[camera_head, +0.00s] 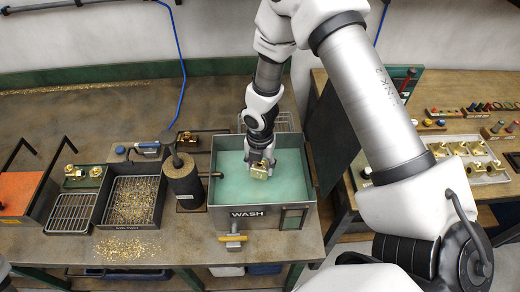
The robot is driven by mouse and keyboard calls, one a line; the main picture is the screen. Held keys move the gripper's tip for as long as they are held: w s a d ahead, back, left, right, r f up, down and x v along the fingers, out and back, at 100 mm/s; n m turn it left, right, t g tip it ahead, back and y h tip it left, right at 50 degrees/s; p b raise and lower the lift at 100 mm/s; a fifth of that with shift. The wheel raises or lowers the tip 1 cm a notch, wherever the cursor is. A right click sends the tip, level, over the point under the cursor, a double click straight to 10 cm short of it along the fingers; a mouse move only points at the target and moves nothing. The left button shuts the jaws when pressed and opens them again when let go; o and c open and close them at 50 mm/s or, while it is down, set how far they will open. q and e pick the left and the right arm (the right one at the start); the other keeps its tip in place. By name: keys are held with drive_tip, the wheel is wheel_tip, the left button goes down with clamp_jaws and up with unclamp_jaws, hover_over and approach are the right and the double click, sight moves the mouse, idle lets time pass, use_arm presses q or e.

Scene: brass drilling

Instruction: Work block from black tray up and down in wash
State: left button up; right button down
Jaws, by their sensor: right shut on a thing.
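The wash (222,222) is a grey metal basin of green liquid, labelled WASH, in the middle of the head view. My right gripper (261,164) reaches down over it from above and is shut on a small brass block (259,173). The block is over the middle of the basin, at or near the liquid surface; I cannot tell whether it touches the liquid. A dark tray (161,205) holding brass chips stands to the left of the wash. I cannot tell whether this is the task's black tray. My left gripper is not in view.
A dark cylinder (183,180) stands close to the wash's left side. A wire rack (72,212) and an orange pad (17,190) lie further left. Loose chips (127,248) are on the bench front. A pale tray of brass parts (490,177) is on the right bench.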

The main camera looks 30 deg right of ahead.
sight(260, 165)
drive_tip(key=shift+r, duration=3.2)
drive_tip(key=shift+r, duration=2)
drive_tip(key=shift+f, duration=0.1)
